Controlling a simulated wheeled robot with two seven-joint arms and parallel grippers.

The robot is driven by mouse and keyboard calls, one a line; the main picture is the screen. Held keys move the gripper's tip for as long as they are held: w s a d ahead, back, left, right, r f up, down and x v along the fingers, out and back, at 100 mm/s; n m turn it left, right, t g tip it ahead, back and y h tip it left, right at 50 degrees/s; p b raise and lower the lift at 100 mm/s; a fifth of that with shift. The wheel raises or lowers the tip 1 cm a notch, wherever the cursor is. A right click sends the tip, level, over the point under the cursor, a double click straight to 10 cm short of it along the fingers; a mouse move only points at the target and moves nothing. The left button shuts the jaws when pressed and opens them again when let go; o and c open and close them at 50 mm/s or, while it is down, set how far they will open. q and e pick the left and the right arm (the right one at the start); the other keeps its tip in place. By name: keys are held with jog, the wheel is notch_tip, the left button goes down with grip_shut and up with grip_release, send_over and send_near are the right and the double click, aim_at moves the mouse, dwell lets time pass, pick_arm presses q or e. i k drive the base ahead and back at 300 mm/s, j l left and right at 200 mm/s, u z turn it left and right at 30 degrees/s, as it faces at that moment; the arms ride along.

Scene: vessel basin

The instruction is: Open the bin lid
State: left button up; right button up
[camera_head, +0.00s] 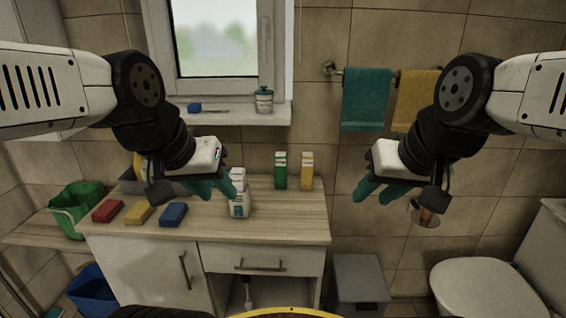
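A grey bin (359,277) stands on the floor between the wooden-topped cabinet and the toilet. Its flat lid looks shut, and its lower part is cut off by the picture's bottom edge. My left gripper (214,189) has teal fingers that stand apart, and it hangs above the counter near a white bottle. My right gripper (379,191) also has its teal fingers apart and empty, and it hangs in the air well above the bin. Neither gripper touches the bin.
The counter (282,228) holds sponges, a white bottle (240,204) and green and yellow boxes. A toilet (482,288) stands right of the bin. A paper holder (427,215) and towels (367,98) are on the wall. The air above the bin is free.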

aim_at(360, 281)
jog(key=z, duration=0.85)
